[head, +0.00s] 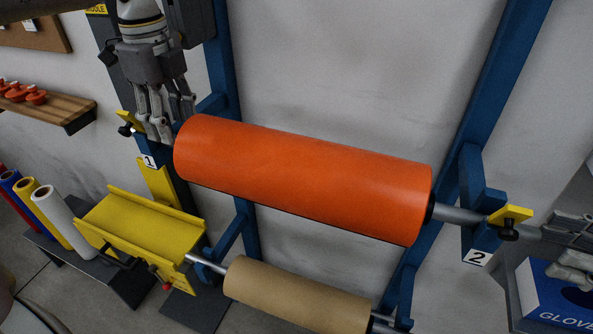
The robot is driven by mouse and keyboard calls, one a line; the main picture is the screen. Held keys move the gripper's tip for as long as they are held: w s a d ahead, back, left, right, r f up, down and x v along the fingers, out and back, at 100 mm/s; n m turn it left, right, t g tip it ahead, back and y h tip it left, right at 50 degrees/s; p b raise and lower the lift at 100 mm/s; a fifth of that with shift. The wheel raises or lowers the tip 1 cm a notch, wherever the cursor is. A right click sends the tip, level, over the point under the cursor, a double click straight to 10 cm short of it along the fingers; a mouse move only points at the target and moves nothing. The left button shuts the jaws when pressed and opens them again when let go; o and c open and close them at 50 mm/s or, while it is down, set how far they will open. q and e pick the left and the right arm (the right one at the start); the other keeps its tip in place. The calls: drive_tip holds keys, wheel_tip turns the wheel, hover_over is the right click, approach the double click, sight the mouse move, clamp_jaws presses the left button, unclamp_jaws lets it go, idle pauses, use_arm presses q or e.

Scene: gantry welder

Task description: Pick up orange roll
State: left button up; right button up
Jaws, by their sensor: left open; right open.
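The large orange roll (303,176) lies on a grey bar across the blue rack, sloping down to the right in the head view. The bar's right end (460,214) rests at the bracket marked 2. My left gripper (168,125) is open, fingers pointing down, at the roll's left end. Its fingers hide the left end of the bar, and I cannot tell whether they touch it. My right gripper (562,250) is open, partly cut off by the right edge, beside the right end of the bar.
Yellow clamps with black knobs sit at the left bracket (128,122) and right bracket (510,216). A brown roll (297,296) hangs below, beside a yellow tray (140,225). Several coloured rolls stand at left. A blue glove box (550,297) is at lower right.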

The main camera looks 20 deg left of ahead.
sight(538, 233)
use_arm(q)
wheel_tip(538, 233, down, 4)
drive_tip(key=shift+s+a+f, duration=0.1)
use_arm(e)
drive_tip(key=a, duration=0.4)
drive_tip(key=shift+s+a+r, duration=0.1)
drive_tip(key=shift+a, duration=0.05)
use_arm(q)
drive_tip(key=shift+f, duration=0.6)
use_arm(e)
drive_tip(key=shift+a, duration=0.6)
use_arm(q)
clamp_jaws()
use_arm(e)
clamp_jaws()
use_arm(q)
drive_tip(key=shift+r, duration=0.3)
use_arm(e)
drive_tip(key=shift+r, duration=0.35)
use_arm(q)
drive_tip(key=shift+w, duration=0.3)
use_arm(e)
drive_tip(key=shift+w, duration=0.2)
